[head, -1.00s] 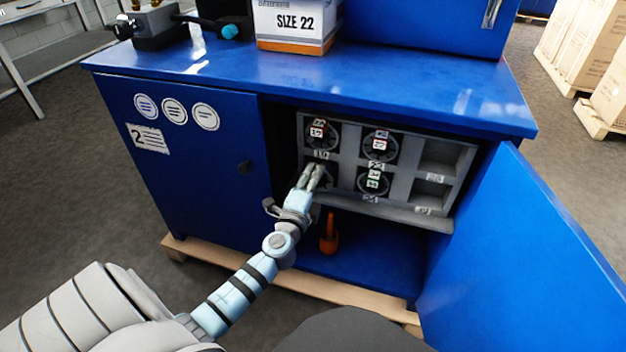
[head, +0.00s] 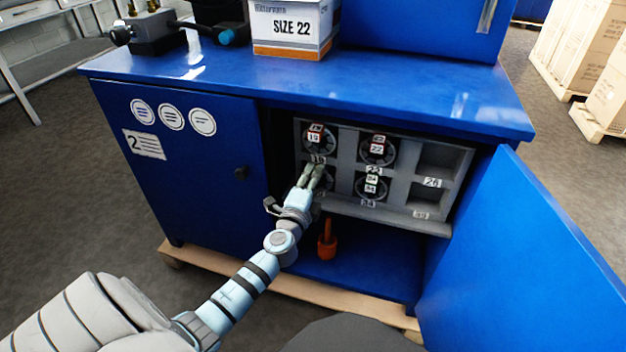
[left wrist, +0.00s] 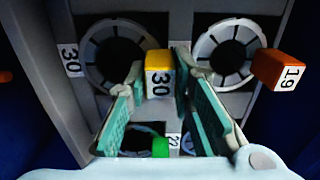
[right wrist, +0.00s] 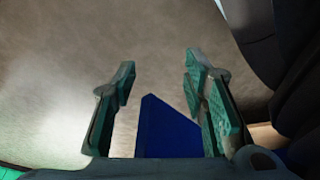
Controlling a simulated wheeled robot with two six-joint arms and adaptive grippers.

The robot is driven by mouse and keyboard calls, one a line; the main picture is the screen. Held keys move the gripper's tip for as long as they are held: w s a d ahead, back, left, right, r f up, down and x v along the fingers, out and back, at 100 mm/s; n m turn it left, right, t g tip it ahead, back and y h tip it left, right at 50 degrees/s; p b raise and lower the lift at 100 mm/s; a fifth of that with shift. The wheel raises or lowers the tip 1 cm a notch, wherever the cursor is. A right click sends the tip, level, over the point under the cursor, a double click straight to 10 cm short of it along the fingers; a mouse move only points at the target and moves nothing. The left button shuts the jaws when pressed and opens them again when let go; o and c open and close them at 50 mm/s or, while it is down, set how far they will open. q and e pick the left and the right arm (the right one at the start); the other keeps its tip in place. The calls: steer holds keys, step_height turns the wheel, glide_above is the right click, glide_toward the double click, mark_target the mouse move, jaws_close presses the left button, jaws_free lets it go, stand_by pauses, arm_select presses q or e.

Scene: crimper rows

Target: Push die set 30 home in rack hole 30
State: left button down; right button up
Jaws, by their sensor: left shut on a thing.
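The grey rack (head: 400,218) stands inside the blue cabinet. My left gripper (head: 310,175) is at its lower left hole and hides most of it. In the left wrist view the fingers (left wrist: 158,78) are shut on the yellow tag of die set 30 (left wrist: 158,82). How deep the set sits in the hole cannot be told. My right gripper (right wrist: 160,75) is open and empty above the floor, out of the head view.
Die set 19 (head: 315,137) with a red tag is above my gripper; set 22 (head: 376,150) and another set (head: 371,188) stand beside it. The right column holes are empty. The open blue door (head: 530,250) stands at right. An orange tool (head: 327,243) stands below the rack.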

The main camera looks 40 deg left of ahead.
arm_select(q)
steer(key=shift+w+a+r, duration=0.1)
steer(key=shift+w+r, duration=0.05)
steer(key=shift+w, duration=0.3)
steer(key=c, duration=1.3)
jaws_free()
steer(key=shift+s, duration=0.1)
steer(key=v, duration=1.2)
